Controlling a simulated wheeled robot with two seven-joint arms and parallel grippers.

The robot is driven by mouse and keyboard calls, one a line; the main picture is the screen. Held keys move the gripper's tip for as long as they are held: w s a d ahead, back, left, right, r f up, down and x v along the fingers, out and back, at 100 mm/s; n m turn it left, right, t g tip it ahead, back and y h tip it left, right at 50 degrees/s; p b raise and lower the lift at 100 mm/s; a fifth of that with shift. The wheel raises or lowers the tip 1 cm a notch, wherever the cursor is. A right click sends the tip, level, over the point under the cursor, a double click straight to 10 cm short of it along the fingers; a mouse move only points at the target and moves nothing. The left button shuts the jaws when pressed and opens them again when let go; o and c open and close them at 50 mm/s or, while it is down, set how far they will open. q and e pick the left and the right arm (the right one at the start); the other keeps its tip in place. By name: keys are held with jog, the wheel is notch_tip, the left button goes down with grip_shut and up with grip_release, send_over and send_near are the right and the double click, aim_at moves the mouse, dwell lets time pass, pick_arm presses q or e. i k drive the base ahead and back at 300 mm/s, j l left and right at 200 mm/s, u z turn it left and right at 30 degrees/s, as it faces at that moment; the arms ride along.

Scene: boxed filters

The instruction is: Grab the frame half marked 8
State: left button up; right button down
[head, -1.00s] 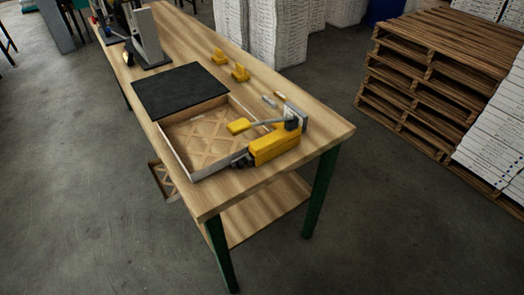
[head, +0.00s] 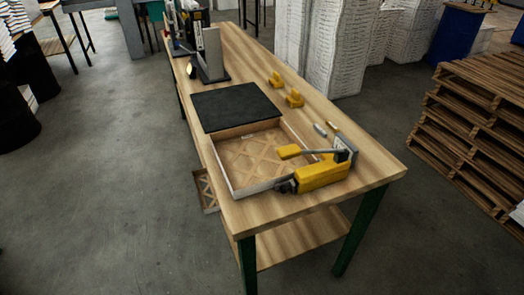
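A shallow open frame (head: 262,186) with a crossed lattice inside lies on the near part of the wooden workbench (head: 365,150). A black panel (head: 235,106) lies against its far side. A second lattice piece (head: 207,190) shows below the bench top at its left side, partly hidden by the bench. I cannot read a number 8 on either piece. Neither of my grippers is in view.
A yellow tool (head: 322,176) with a lever lies at the frame's right corner. Two small yellow blocks (head: 294,98) stand farther back. A grey upright stand (head: 212,55) is at the far end.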

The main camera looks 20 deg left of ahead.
aim_at(217, 140)
jog(key=z, duration=0.25)
jog(key=j+z, duration=0.9)
jog(key=i+j, duration=0.05)
